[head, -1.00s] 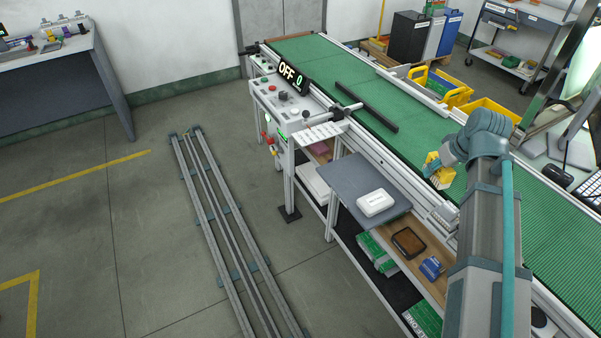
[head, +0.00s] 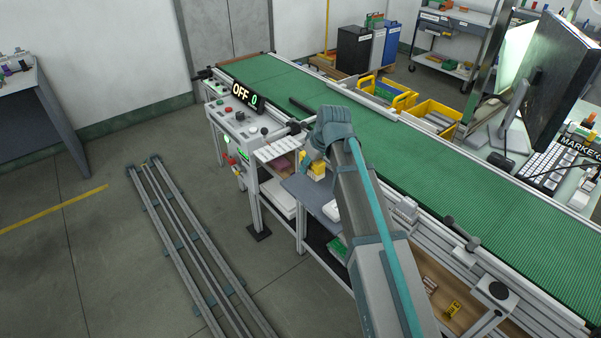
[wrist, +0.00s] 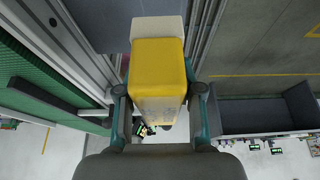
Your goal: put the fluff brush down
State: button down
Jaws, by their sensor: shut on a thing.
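The fluff brush is a yellow block with a pale end; in the wrist view the brush (wrist: 157,65) fills the space between the fingers. My gripper (wrist: 160,92) is shut on it, one finger on each side. In the head view the brush (head: 317,171) shows yellow under my gripper (head: 314,162), over or beside the grey side shelf (head: 300,188) of the conveyor. I cannot tell whether it touches the shelf. My arm hides much of the shelf.
A white box (head: 331,210) sits on the shelf, partly hidden by my arm. The control panel (head: 240,120) stands to the left, with the green belt (head: 420,150) behind. A dark bar (head: 301,106) lies across the belt.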

jog(key=p, duration=0.2)
send_over(301, 177)
jog(key=s, duration=0.1)
jog(key=f, duration=0.4)
jog(key=d+f, duration=0.1)
jog(key=f, duration=0.1)
jog(key=shift+s+f, duration=0.15)
jog(key=shift+f, duration=0.2)
jog(key=p+x, duration=0.1)
jog(key=x, duration=0.1)
jog(key=shift+d+f, duration=0.1)
jog(key=shift+f, duration=0.8)
jog(key=shift+f, duration=0.2)
jog(key=c, duration=0.7)
grip_release()
jog(key=shift+r, duration=0.15)
jog(key=b+v, duration=0.2)
jog(key=v, duration=1)
jog(key=shift+s, duration=0.15)
